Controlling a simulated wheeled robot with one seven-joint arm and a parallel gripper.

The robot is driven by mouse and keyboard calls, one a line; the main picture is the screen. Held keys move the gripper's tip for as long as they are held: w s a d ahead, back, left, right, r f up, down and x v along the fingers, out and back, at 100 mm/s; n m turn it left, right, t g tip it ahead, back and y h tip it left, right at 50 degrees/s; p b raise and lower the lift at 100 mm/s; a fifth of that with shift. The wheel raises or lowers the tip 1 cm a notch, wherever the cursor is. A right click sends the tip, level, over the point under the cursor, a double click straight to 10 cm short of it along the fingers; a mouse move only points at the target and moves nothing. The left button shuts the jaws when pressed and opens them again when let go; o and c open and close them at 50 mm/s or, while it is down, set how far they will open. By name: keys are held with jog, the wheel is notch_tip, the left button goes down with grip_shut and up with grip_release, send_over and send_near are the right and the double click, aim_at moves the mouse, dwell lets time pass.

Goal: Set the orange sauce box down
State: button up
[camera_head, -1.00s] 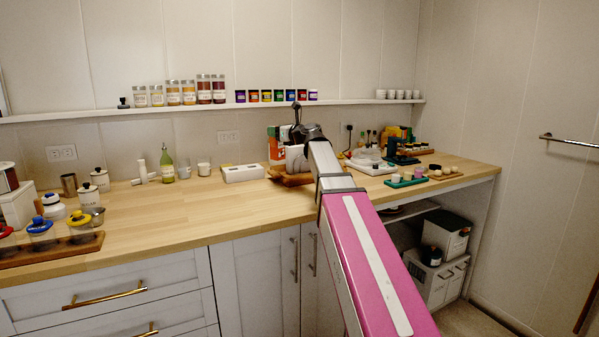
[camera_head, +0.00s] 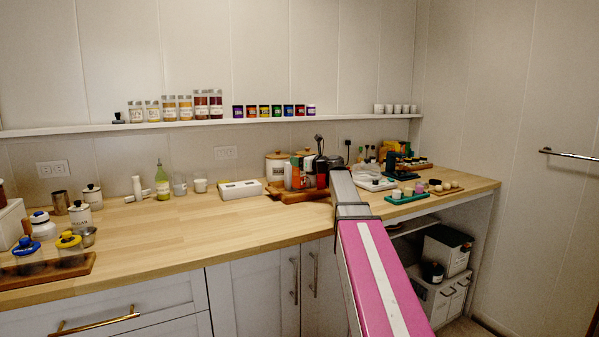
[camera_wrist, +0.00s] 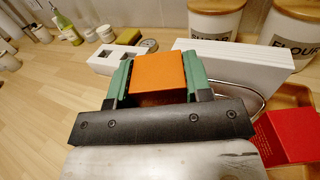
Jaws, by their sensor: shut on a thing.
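The orange sauce box (camera_wrist: 158,78) is in the middle of the wrist view, between the green fingers of my gripper (camera_wrist: 157,70). My gripper is shut on it. Its underside is hidden, so I cannot tell whether it touches the surface below. In the head view my arm reaches over the wooden counter (camera_head: 180,230) to the items at the back, and the box cannot be made out clearly there.
A red box (camera_wrist: 288,138) lies at a wooden tray, right of my gripper. A white panel (camera_wrist: 250,62) and labelled canisters (camera_wrist: 213,20) stand behind. A white slotted block (camera_head: 240,189) is to the left. The counter's left-middle is clear.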

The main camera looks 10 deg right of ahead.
jog(key=shift+f, duration=2.05)
jog(key=shift+f, duration=0.1)
jog(key=o, duration=1)
jog(key=shift+s+d, duration=0.2)
jog(key=v, duration=1.1)
jog(key=shift+s+d, duration=0.2)
